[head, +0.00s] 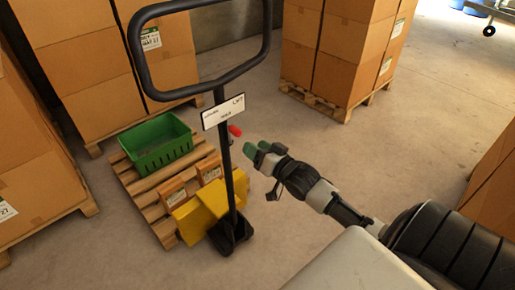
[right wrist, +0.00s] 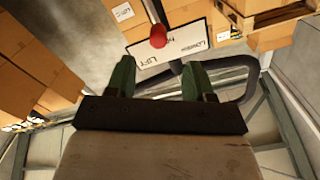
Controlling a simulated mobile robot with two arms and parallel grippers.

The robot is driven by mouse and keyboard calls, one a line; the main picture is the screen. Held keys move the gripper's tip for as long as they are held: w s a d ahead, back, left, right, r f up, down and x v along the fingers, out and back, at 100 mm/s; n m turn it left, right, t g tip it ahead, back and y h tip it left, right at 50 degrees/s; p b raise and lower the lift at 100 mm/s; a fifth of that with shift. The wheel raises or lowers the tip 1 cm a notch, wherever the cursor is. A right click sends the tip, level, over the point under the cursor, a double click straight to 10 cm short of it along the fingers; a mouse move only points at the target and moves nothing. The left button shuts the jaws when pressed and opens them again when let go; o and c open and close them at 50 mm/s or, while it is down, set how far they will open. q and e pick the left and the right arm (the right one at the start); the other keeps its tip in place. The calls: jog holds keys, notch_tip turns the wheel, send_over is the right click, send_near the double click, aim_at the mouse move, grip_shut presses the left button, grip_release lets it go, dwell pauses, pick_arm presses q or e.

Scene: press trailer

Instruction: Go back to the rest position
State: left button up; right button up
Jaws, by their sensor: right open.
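My right gripper (head: 258,150) reaches in from the lower right in the head view, close to the upright handle of a pallet jack. Its green fingers are open, with nothing between them. In the right wrist view the two fingers (right wrist: 158,80) stand apart, and the red knob (right wrist: 158,36) of the jack's lever shows just beyond them. The red knob (head: 234,130) also shows in the head view, beside the white label plate (head: 223,111). The fingers look apart from the knob. The black looped handle (head: 136,50) stands upright over the yellow jack body (head: 203,208). My left gripper is out of view.
A wooden pallet (head: 146,196) with a green crate (head: 157,145) and small boxes sits at the jack. Stacked cartons (head: 83,65) stand at the left, more cartons (head: 345,45) at the back and a box (head: 497,180) at right. Concrete floor (head: 345,150) is clear between.

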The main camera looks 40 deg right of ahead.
jog(key=shift+f, duration=0.1)
dwell(0.5)
jog(key=s+a+f+n+g+h+p, duration=0.1)
jog(key=s+f+g, duration=0.3)
jog(key=f, duration=0.7)
jog(key=s+f+g+h+p, duration=0.15)
jog(key=s+f, duration=0.35)
jog(key=f, duration=0.5)
jog(key=s+a+f+n+g, duration=0.1)
jog(key=s+f+g, duration=0.3)
jog(key=f, duration=0.7)
jog(key=s+a+f+n+g, duration=0.1)
jog(key=s+f, duration=0.4)
jog(key=s, duration=0.5)
jog(key=s+a+f+n+g+p, duration=0.1)
jog(key=s+a+f+g, duration=0.3)
jog(key=s, duration=0.6)
jog(key=s+a+f+n+g+p, duration=0.1)
jog(key=s+a+f, duration=0.4)
jog(key=s, duration=0.5)
jog(key=shift+s+a+f+n+g+y, duration=0.15)
jog(key=shift+a+f+n+g+y, duration=0.25)
jog(key=shift+a+n+g, duration=0.5)
